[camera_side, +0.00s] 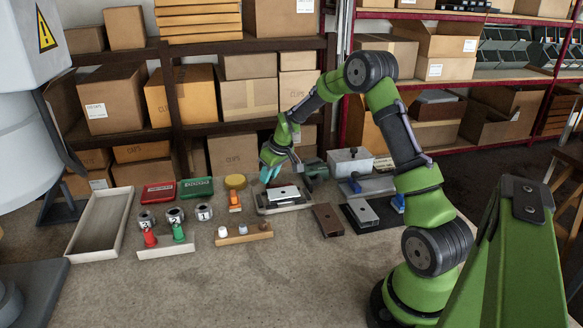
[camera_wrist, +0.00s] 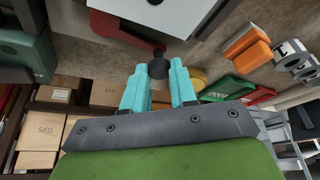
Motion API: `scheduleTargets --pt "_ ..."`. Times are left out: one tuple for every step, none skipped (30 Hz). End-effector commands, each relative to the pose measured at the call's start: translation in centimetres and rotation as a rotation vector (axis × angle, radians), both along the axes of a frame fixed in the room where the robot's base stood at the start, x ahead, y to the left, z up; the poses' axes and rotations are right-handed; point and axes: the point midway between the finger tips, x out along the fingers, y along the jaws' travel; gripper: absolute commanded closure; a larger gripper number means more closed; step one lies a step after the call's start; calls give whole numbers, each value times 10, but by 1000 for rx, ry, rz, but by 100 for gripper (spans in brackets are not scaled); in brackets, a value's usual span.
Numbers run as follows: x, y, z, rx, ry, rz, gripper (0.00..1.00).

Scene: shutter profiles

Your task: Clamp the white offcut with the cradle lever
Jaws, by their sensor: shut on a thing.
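The white offcut (camera_side: 283,193) lies in the cradle (camera_side: 300,207) near the middle of the bench. Its pale end (camera_wrist: 175,14) also shows at the top of the wrist view. The red cradle lever (camera_wrist: 122,32) runs beside the offcut to a round black knob (camera_wrist: 158,68). My gripper (camera_wrist: 159,72) has its teal fingers closed about this knob, one on each side. In the side view my gripper (camera_side: 270,175) is low at the back left of the cradle. The lever is mostly hidden there, and I cannot tell whether it presses on the offcut.
A brown profile (camera_side: 327,219) and a grey profile (camera_side: 362,212) lie right of the cradle. An orange block (camera_side: 235,200), numbered rings (camera_side: 175,215) and a wooden peg rack (camera_side: 244,235) stand left. A metal box (camera_side: 350,162) is behind. The front bench is clear.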

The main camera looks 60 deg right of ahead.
Motion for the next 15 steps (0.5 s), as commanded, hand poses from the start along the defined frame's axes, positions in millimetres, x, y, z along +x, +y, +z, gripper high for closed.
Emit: scheduleTargets --pt "0 1 1 0 1 2 100" --pt "0 1 1 0 1 2 100" --pt "0 1 1 0 1 2 70" --pt "0 1 1 1 1 1 66" --pt "0 1 1 1 1 1 61" --pt "0 1 1 1 1 1 55" --pt "0 1 0 1 1 1 50" --pt "0 1 0 1 1 1 49" --pt "0 1 0 1 1 1 49" --pt "0 1 0 1 1 0 49" --pt "0 1 0 1 1 0 49" --pt "0 1 0 1 1 0 49" --pt "0 1 0 1 2 0 49" --pt "0 1 0 1 2 0 49" --pt "0 1 0 1 1 0 49"
